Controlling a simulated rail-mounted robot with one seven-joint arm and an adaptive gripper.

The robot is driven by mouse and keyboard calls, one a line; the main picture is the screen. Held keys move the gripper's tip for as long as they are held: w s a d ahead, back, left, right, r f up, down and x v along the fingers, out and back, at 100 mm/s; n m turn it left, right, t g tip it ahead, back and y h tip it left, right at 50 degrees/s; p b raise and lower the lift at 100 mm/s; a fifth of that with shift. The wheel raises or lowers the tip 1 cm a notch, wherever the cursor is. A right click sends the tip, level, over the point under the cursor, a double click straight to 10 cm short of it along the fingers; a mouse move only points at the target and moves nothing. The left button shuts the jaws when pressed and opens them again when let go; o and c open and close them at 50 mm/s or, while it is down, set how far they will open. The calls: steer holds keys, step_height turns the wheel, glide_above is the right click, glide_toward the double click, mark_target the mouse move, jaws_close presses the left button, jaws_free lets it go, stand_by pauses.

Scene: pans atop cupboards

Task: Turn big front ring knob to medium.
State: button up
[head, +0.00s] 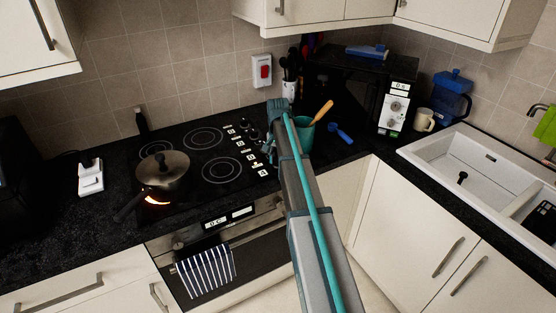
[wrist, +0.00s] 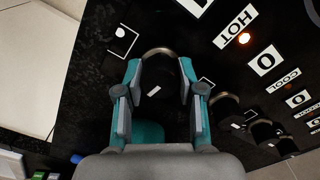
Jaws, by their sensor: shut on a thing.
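In the wrist view my gripper (wrist: 160,78) is closed around a round black knob (wrist: 155,88) with a metallic rim, one finger on each side. A small white mark shows on the knob; its exact setting is hard to read. In the head view my gripper (head: 267,150) is at the front end of the knob row on the right side of the black hob (head: 185,180), and it and the arm partly hide the knobs. Several other black knobs (wrist: 228,105) stand in a row to the right in the wrist view, beside white labels.
A lidded pan (head: 163,170) sits on a glowing front-left burner. A teal pot (head: 305,138) with a wooden-handled utensil stands close behind my arm, with a blue object (head: 340,132) beside it.

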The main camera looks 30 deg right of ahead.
steer(key=shift+m, duration=0.3)
steer(key=o, duration=1.1)
steer(key=shift+o, duration=0.2)
steer(key=shift+r, duration=0.1)
step_height(320, 180, up, 12)
